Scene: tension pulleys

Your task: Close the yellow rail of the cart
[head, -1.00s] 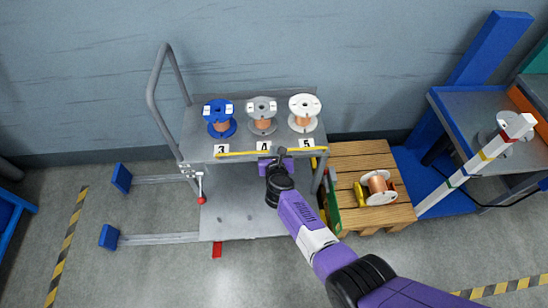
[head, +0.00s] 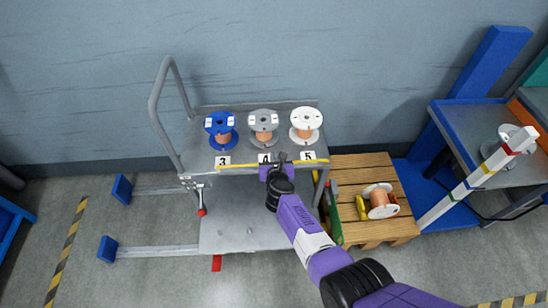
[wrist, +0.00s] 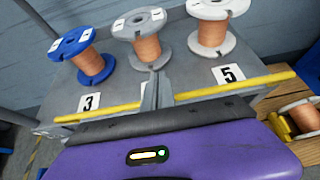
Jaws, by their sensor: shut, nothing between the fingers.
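The yellow rail (head: 235,166) runs along the front edge of the cart's upper shelf (head: 240,139), just below the number labels. In the wrist view, the rail (wrist: 235,86) passes behind my gripper, which hides its middle. My gripper (head: 280,156) is at the shelf's front edge, near label 4. Its fingers (wrist: 156,92) are together and empty, reaching across the rail's line over the shelf. I cannot tell whether they touch the rail. The grey cart (head: 240,232) has a tall push handle at left.
Blue (head: 221,128), grey (head: 263,126) and white (head: 306,124) copper-wire spools stand on the upper shelf. A wooden pallet (head: 365,165) with another spool (head: 379,201) is at right. A striped post (head: 475,182) and workbench stand further right. Open floor lies left of the cart.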

